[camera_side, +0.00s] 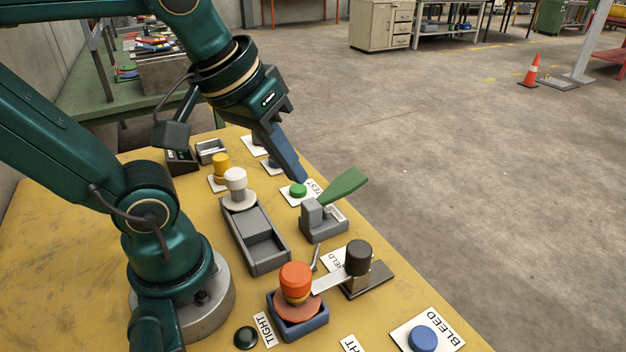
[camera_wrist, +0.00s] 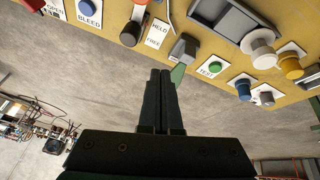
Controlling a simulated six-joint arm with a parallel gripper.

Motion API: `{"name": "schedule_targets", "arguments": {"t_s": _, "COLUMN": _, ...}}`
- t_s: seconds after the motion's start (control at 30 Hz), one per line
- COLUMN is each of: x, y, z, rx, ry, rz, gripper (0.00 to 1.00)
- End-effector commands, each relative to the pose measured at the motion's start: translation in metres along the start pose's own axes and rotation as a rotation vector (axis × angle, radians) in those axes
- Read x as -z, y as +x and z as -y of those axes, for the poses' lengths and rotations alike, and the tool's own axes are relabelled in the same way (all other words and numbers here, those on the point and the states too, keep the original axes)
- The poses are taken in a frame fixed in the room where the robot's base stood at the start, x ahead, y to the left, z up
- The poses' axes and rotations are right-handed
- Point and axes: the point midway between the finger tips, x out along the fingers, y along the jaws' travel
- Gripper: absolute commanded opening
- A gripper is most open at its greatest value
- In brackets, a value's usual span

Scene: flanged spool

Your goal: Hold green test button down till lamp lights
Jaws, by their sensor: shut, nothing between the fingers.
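The green test button (camera_side: 298,190) sits on a white card marked TEST near the table's far edge. It also shows in the wrist view (camera_wrist: 215,67), to the right of my fingertips. My gripper (camera_side: 302,180) is shut and empty, tilted down, with its tips close by the button in the side view. In the wrist view my gripper (camera_wrist: 160,72) is apart from the button, off to its left. A dark green dome (camera_side: 245,337) stands by the TIGHT card and looks unlit; I cannot tell whether it is the lamp.
A grey block with a raised green lever (camera_side: 342,185) stands right beside the button. A white spool-shaped knob (camera_side: 236,180), a yellow knob (camera_side: 221,160) and a grey tray (camera_side: 255,240) lie to the left. An orange knob (camera_side: 295,280), black knob (camera_side: 358,257) and blue BLEED button (camera_side: 423,338) are nearer.

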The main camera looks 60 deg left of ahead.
Motion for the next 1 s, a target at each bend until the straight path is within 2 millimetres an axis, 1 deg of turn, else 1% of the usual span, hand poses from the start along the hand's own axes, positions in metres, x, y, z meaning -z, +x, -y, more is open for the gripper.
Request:
{"name": "schedule_targets", "arguments": {"t_s": 0.03, "x": 0.013, "y": -0.003, "z": 0.002, "rx": 0.02, "ry": -0.089, "rz": 0.017, "gripper": 0.0}}
{"name": "schedule_targets", "arguments": {"t_s": 0.1, "x": 0.03, "y": -0.006, "z": 0.005, "rx": 0.048, "ry": -0.212, "rz": 0.04, "gripper": 0.0}}
{"name": "schedule_targets", "arguments": {"t_s": 0.27, "x": 0.064, "y": -0.005, "z": 0.018, "rx": 0.118, "ry": -0.47, "rz": 0.089, "gripper": 0.0}}
{"name": "schedule_targets", "arguments": {"t_s": 0.4, "x": 0.091, "y": 0.002, "z": 0.036, "rx": 0.18, "ry": -0.675, "rz": 0.126, "gripper": 0.0}}
{"name": "schedule_targets", "arguments": {"t_s": 0.47, "x": 0.102, "y": 0.007, "z": 0.046, "rx": 0.207, "ry": -0.758, "rz": 0.142, "gripper": 0.0}}
{"name": "schedule_targets", "arguments": {"t_s": 0.6, "x": 0.123, "y": 0.021, "z": 0.073, "rx": 0.268, "ry": -0.936, "rz": 0.179, "gripper": 0.0}}
{"name": "schedule_targets", "arguments": {"t_s": 0.7, "x": 0.133, "y": 0.034, "z": 0.094, "rx": 0.307, "ry": -1.04, "rz": 0.205, "gripper": 0.0}}
{"name": "schedule_targets", "arguments": {"t_s": 0.8, "x": 0.139, "y": 0.046, "z": 0.114, "rx": 0.336, "ry": -1.112, "rz": 0.229, "gripper": 0.0}}
{"name": "schedule_targets", "arguments": {"t_s": 0.9, "x": 0.14, "y": 0.057, "z": 0.131, "rx": 0.357, "ry": -1.155, "rz": 0.251, "gripper": 0.0}}
{"name": "schedule_targets", "arguments": {"t_s": 1.0, "x": 0.138, "y": 0.065, "z": 0.142, "rx": 0.372, "ry": -1.186, "rz": 0.274, "gripper": 0.0}}
